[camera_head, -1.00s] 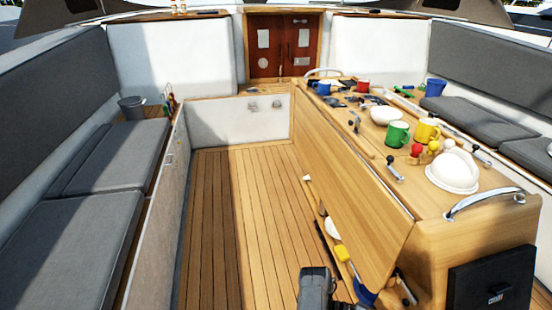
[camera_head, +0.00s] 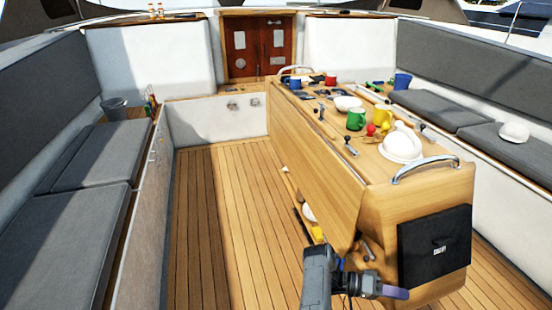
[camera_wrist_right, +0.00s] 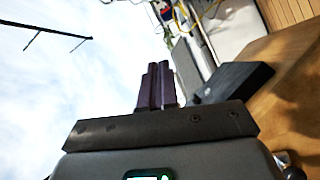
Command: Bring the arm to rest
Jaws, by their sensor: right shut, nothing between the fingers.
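My right gripper (camera_head: 394,292) shows at the bottom of the head view, at the near end of the wooden cockpit table (camera_head: 330,195), below the black pouch on its end face. In the right wrist view its fingers (camera_wrist_right: 157,85) are together with nothing between them, and the sky and part of the table end lie beyond. My right arm comes up from the bottom edge of the head view. My left gripper is not in view.
The table top holds a white bowl-like stack (camera_head: 401,146), a green mug (camera_head: 356,119) and several other items. A black pouch (camera_head: 434,246) hangs on its near end. Grey-cushioned benches (camera_head: 85,215) line both sides. The plank floor (camera_head: 225,230) left of the table is clear.

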